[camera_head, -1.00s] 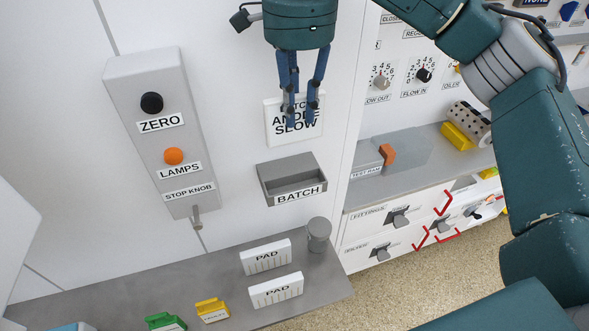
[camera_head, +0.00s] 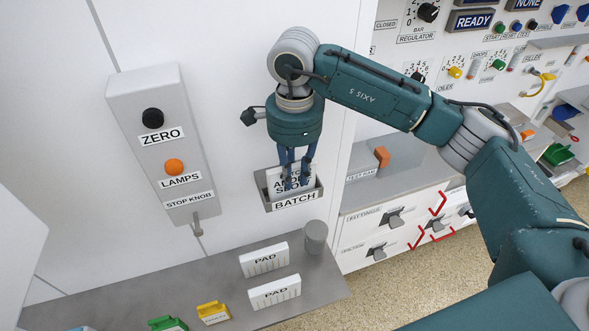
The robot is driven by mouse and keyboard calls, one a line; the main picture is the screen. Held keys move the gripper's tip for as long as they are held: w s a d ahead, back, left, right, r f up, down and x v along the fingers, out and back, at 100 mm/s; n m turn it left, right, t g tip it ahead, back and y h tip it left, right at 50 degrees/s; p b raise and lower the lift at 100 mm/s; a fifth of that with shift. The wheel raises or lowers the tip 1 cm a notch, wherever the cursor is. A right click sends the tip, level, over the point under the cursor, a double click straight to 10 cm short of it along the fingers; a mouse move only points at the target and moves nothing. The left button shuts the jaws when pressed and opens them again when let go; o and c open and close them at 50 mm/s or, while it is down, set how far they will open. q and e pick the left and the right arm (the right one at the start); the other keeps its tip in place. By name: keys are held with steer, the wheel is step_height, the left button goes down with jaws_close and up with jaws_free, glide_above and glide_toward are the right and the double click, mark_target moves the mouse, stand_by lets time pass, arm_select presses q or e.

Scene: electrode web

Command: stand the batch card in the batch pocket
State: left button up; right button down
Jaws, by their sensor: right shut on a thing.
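The batch card (camera_head: 274,184) is a white card with black print, partly hidden by my fingers. It stands upright with its lower part inside the batch pocket (camera_head: 268,206), a grey open-topped holder labelled BATCH on the white wall. Whether the card touches the pocket's bottom is hidden. My right gripper (camera_head: 295,185) points down from above, shut on the card, with its fingertips at the pocket's mouth. My left gripper is not in view.
A grey control box (camera_head: 165,150) with a black knob and an orange lamp button is left of the pocket. Below is a grey shelf (camera_head: 215,275) with two white PAD blocks (camera_head: 264,260), a grey cylinder (camera_head: 315,236) and yellow and green items. Drawers with handles are at right.

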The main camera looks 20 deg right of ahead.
steer(key=shift+f+b, duration=0.2)
steer(key=shift+b, duration=0.1)
steer(key=c, duration=1.6)
jaws_free()
steer(key=shift+r, duration=0.1)
steer(key=shift+r, duration=0.1)
steer(key=shift+r, duration=0.2)
step_height(320, 180, up, 11)
steer(key=shift+f+b, duration=0.1)
steer(key=shift+b, duration=0.85)
steer(key=shift+r, duration=0.45)
